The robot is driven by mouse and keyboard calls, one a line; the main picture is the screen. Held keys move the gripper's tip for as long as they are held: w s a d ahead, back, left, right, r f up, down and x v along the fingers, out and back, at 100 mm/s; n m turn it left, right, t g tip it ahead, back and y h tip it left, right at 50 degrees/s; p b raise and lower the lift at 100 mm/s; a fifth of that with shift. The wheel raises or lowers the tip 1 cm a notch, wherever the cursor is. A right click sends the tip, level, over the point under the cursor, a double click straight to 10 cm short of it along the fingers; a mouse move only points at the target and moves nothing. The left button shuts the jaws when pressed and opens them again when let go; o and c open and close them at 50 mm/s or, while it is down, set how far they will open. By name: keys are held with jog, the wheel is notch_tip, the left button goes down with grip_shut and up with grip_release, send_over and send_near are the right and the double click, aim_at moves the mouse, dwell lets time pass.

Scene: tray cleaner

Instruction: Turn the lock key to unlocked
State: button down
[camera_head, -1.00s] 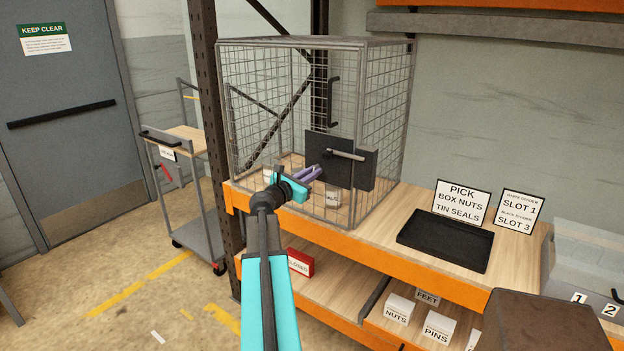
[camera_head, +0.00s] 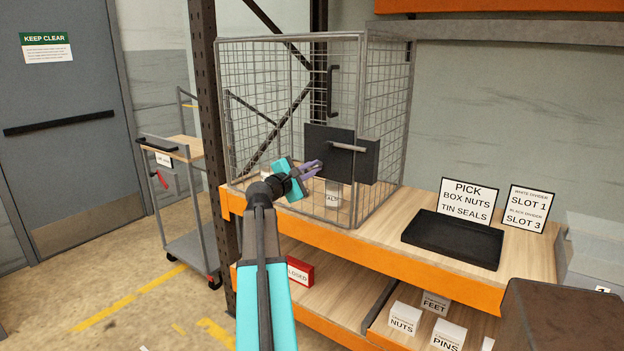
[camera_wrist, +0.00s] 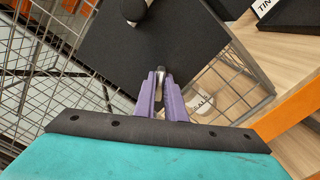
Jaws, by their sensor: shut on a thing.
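The wire cage's black lock plate (camera_head: 362,166) is on the front of the cage, with a grey lever handle (camera_head: 347,147) across it. My gripper (camera_head: 319,166) is at the plate's lower left edge. In the wrist view, the purple fingers of my gripper (camera_wrist: 161,75) are closed around a small silvery piece, the lock key (camera_wrist: 159,84), in front of the black plate (camera_wrist: 115,50). The fingers hide most of the key, so its turn angle cannot be read.
The cage (camera_head: 290,38) stands on a wooden shelf with an orange edge (camera_head: 385,256). A white tin (camera_head: 332,195) is inside. A black tray (camera_head: 452,243) and signs stand to the right. A cart (camera_head: 185,245) stands left.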

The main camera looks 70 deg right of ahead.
jog(key=m+b, duration=0.6)
jog(key=shift+f+b, duration=0.2)
jog(key=shift+b, duration=0.15)
jog(key=shift+m, duration=0.3)
jog(key=c, duration=1.8)
grip_release()
jog(key=shift+a, duration=0.1)
jog(key=v, duration=1.3)
jog(key=shift+w+a, duration=0.1)
jog(key=shift+a, duration=0.25)
